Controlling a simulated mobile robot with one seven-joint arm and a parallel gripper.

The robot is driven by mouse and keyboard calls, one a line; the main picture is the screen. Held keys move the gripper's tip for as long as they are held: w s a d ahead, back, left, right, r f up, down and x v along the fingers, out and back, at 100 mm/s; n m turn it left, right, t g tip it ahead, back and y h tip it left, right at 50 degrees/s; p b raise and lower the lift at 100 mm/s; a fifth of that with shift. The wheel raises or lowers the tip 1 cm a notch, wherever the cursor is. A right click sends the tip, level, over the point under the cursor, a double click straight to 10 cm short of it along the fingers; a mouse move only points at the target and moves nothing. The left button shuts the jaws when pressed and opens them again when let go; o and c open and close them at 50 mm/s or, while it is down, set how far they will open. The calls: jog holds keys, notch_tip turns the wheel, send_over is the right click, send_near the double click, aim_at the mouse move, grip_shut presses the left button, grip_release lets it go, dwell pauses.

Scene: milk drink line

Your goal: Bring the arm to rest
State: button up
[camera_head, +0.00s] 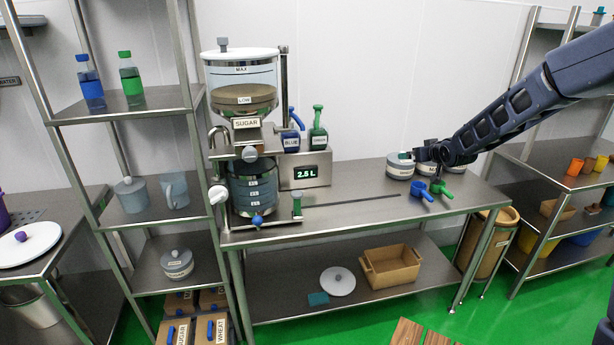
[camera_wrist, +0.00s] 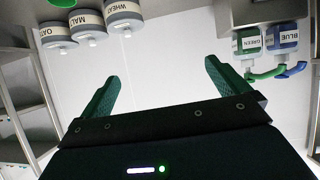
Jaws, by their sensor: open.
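My arm (camera_head: 525,95) reaches in from the right in the head view. My gripper (camera_head: 422,163) is above the right end of the steel table, in front of the grey and white canisters (camera_head: 399,167). In the wrist view my gripper's (camera_wrist: 162,82) two green fingers stand wide apart with only pale wall between them. Nothing is held. The wrist picture appears upside down, with the canisters labelled OAT, MALT and WHEAT (camera_wrist: 124,12) at its upper left. My gripper partly hides the canisters in the head view.
A blue scoop (camera_head: 421,191) and a green scoop (camera_head: 440,188) lie just below my gripper on the table (camera_head: 350,212). The sugar dispenser (camera_head: 245,125) stands at the table's left. A shelf with cups (camera_head: 574,167) is at right.

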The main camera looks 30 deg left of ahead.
jog(key=s+a+f+n+g+y, duration=0.15)
jog(key=s+a+f, duration=0.3)
jog(key=a, duration=0.45)
jog(key=s+a+f+n+y, duration=0.1)
jog(key=s+a+f+y, duration=0.2)
jog(key=a+f, duration=0.45)
jog(key=s+a+f+n+g+y, duration=0.1)
jog(key=s+a+f+n+y, duration=0.2)
jog(key=a, duration=0.8)
jog(key=w+a+f+m+h, duration=0.1)
jog(key=w+a+f, duration=0.2)
jog(key=a, duration=0.4)
jog(key=shift+w+a, duration=0.2)
jog(key=v, duration=1)
jog(key=shift+r, duration=0.3)
